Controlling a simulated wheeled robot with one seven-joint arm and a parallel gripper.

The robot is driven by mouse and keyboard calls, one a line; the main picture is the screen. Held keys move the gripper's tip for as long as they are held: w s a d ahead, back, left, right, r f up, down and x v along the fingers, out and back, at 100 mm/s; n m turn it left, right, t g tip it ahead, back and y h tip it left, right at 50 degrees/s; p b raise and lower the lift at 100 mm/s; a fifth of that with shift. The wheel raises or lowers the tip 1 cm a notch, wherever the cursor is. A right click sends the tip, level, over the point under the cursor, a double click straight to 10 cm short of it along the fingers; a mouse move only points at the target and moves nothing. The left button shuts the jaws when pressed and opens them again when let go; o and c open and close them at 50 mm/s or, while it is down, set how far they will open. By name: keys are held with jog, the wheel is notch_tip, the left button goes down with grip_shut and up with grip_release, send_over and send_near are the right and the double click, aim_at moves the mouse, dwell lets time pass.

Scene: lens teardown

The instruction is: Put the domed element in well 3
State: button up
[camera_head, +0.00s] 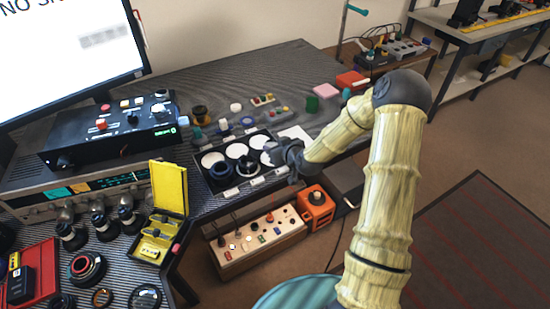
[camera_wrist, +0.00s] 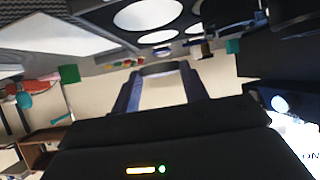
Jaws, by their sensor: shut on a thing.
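The black tray (camera_head: 244,187) with round white-bottomed wells sits on the bench, with pale labels along its front edge. Dark ring-shaped parts (camera_head: 221,170) stand in or over its front wells; the label numbers are too small to read. My gripper (camera_head: 273,153) is over the tray's right end. In the wrist view my gripper (camera_wrist: 160,72) is shut on a pale grey, glassy piece (camera_wrist: 160,69) held between the two fingertips, likely the domed element. Its dome shape cannot be made out. White wells (camera_wrist: 148,15) show beyond the fingertips. My gripper hides part of the tray's right side.
A switch box (camera_head: 262,236) and an orange box (camera_head: 316,207) stand in front. A yellow open case (camera_head: 168,200) is at left.

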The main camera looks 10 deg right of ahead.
jog(key=shift+w+f, duration=0.1)
jog(key=shift+f, duration=0.5)
jog(key=shift+f, duration=2.1)
jog(key=shift+f, duration=0.2)
jog(key=o, duration=1)
jog(key=shift+r, duration=0.1)
jog(key=shift+r, duration=0.1)
